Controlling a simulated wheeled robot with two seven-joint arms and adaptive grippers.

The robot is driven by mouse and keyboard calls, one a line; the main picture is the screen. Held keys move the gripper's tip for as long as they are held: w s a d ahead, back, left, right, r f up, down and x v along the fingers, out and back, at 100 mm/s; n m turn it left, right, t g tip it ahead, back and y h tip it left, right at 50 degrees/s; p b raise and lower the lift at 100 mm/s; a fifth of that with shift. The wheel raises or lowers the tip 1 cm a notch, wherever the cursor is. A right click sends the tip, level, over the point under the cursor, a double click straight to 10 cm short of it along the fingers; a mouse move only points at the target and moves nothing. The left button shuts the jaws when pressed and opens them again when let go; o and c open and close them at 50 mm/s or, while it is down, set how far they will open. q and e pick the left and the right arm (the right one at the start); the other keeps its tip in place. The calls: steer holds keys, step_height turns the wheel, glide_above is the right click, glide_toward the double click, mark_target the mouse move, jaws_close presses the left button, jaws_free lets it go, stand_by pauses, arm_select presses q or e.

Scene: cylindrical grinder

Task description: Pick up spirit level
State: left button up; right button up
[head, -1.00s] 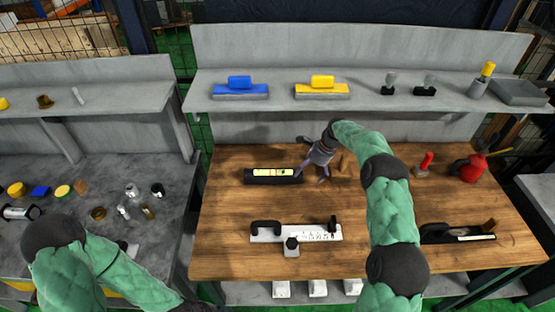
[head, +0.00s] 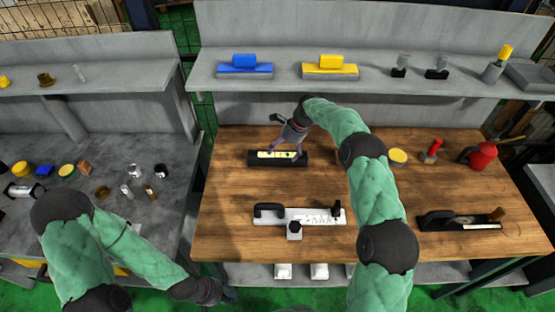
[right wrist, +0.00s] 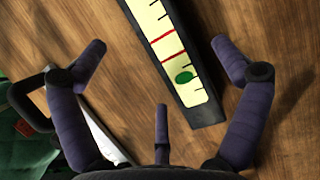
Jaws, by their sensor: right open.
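The spirit level (head: 260,158) is a black bar with a yellow scale strip, lying on the back left of the wooden table. It also shows in the right wrist view (right wrist: 172,50), with red lines and a green bubble on its strip. My right gripper (head: 285,151) is open above the level. In the right wrist view the level's near end lies between the spread fingers (right wrist: 158,60), closer to the right finger. No grip on it shows. My left gripper (head: 212,292) is low at the front left, away from the level; its fingers are unclear.
A white tool with a black handle (head: 315,216) lies in front of the level. A black tool (head: 460,221), a red can (head: 482,156) and a yellow disc (head: 397,156) are on the right. A grey shelf (head: 300,84) runs behind the wooden table (head: 225,225).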

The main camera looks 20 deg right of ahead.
mark_target(277, 156)
steer(key=shift+b+x, duration=0.4)
steer(key=shift+x, duration=2.1)
steer(key=c, duration=1.6)
steer(key=shift+w+r, duration=0.1)
steer(key=shift+r, duration=0.05)
steer(key=shift+c, duration=0.9)
steer(key=shift+r, duration=0.1)
